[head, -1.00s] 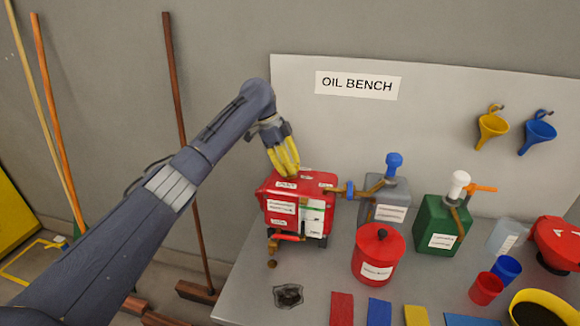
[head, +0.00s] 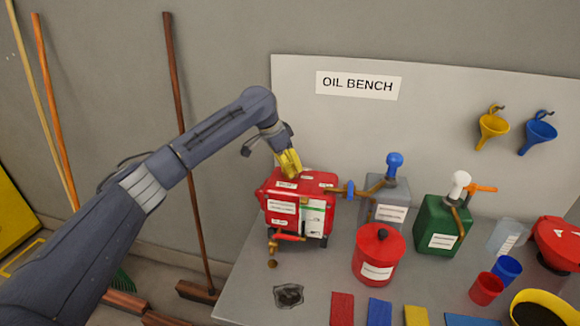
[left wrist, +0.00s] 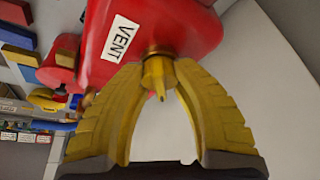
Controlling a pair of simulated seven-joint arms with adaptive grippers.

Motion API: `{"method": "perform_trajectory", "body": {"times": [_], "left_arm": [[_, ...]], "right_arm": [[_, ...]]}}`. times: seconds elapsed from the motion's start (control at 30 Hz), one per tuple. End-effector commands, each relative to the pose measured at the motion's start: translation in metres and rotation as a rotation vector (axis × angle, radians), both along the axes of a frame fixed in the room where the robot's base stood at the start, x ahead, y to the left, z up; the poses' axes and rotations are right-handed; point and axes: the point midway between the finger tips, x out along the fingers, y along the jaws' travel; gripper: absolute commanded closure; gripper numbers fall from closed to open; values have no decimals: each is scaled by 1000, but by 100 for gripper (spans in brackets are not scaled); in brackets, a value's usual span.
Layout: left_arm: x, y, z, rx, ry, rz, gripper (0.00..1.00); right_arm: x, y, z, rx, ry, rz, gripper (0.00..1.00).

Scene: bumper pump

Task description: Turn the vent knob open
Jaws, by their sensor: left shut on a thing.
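The red oil container (head: 290,206) stands at the left end of the bench, with white labels and a brass tap with a red handle (head: 287,237) low on its front. In the left wrist view the label "VENT" (left wrist: 121,37) is on its red top, beside the small yellow vent knob (left wrist: 158,74). My left gripper (head: 289,172) is over the container's top. Its yellow fingertips (left wrist: 158,66) are shut on the vent knob, one on each side; in the head view they hide the knob. My right gripper is not in view.
A red lidded can (head: 378,256), a grey can with a blue pump (head: 389,200) and a green can (head: 441,226) stand to the right. A dark stain (head: 288,296) marks the bench in front. Brooms lean on the wall at left.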

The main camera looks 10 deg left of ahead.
Motion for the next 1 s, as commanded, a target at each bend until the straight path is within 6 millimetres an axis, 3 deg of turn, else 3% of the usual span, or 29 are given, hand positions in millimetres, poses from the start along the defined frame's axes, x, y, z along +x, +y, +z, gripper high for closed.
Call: {"method": "perform_trajectory", "body": {"times": [0.4,0.97,1.0], "left_arm": [[0,-3,0,-2,0,183,100],[0,-3,1,-4,-1,212,100],[0,-3,1,-4,-1,212,70]], "right_arm": [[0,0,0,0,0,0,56],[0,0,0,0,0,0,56],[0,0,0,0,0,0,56]]}}
